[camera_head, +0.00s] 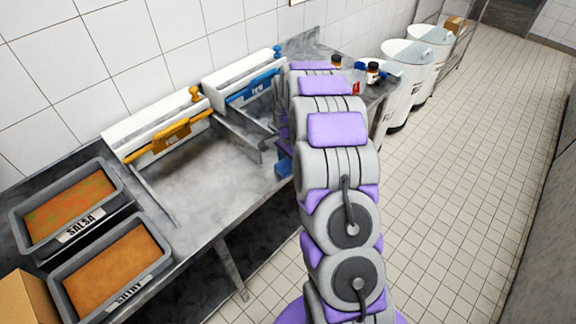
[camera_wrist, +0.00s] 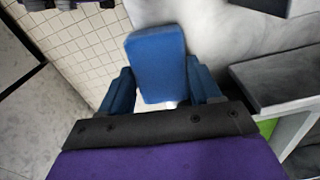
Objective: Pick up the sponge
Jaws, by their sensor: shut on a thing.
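The sponge (camera_wrist: 157,60) is a blue block in the wrist view. It sits between the two dark blue fingers of my gripper (camera_wrist: 162,84), which is shut on it. Its far end sticks out past the fingertips. In the head view my arm hides most of the gripper. A small blue patch shows beside the arm at the counter's front edge, and I cannot tell whether it is the sponge or a finger.
The metal counter (camera_head: 205,185) has a bare stretch left of my arm. Yellow-handled (camera_head: 165,140) and blue-handled (camera_head: 252,88) units line the wall. Small bottles (camera_head: 373,70) and white bins (camera_head: 408,68) stand beyond.

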